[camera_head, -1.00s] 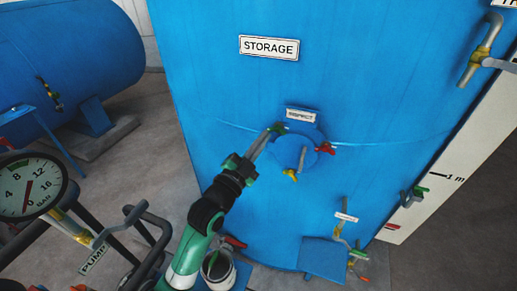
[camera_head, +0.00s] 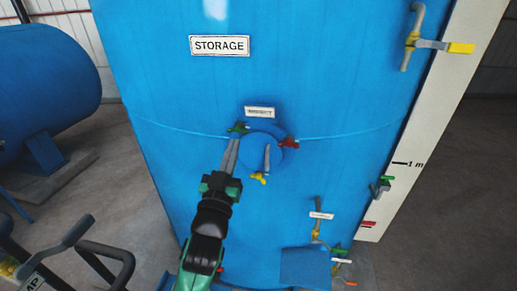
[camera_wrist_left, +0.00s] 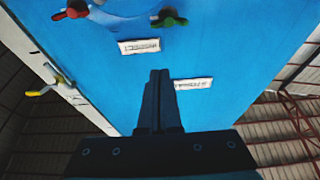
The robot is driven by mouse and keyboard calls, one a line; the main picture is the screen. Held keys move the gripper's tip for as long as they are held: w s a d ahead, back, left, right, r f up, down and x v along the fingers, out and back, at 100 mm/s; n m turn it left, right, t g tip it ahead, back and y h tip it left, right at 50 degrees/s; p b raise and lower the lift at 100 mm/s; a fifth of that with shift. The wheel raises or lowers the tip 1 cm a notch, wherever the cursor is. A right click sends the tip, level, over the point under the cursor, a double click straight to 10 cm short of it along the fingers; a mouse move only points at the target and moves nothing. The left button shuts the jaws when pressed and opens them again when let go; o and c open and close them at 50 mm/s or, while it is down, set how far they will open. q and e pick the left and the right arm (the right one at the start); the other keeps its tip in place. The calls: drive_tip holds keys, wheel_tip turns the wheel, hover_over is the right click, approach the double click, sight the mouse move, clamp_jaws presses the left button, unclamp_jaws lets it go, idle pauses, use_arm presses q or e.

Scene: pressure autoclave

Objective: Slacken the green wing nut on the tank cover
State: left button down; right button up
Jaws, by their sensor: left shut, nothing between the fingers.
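The green wing nut (camera_head: 238,127) is at the upper left of the round blue tank cover (camera_head: 264,152), on the front of the big blue tank. It also shows at the top of the left wrist view (camera_wrist_left: 168,19). A red wing nut (camera_head: 289,143) is at the cover's right and a yellow one (camera_head: 258,178) at its bottom. My left gripper (camera_head: 232,145) is shut and empty. Its fingertips (camera_wrist_left: 158,73) appear just below the green nut in the head view, but apart from it in the wrist view. My right gripper is out of view.
A grey handle (camera_head: 267,157) stands out from the cover. An inspection label (camera_head: 260,112) is above it. Valves with small handles (camera_head: 318,233) sit at the tank's lower right. Pump pipework (camera_head: 95,260) stands at lower left. A second blue tank (camera_head: 45,80) is behind.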

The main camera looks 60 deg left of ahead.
use_arm(q)
wheel_tip(320, 180, up, 4)
drive_tip(key=f+p, duration=0.1)
drive_tip(key=p, duration=0.2)
hover_over(242, 132)
drive_tip(key=s+d, duration=0.2)
drive_tip(key=d, duration=0.2)
drive_tip(key=f, duration=0.1)
drive_tip(key=a+f, duration=0.1)
drive_tip(key=f, duration=0.1)
drive_tip(key=shift+w+b, duration=0.15)
drive_tip(key=shift+b, duration=0.2)
drive_tip(key=shift+f, duration=0.3)
drive_tip(key=shift+w+d, duration=0.1)
drive_tip(key=shift+d, duration=0.05)
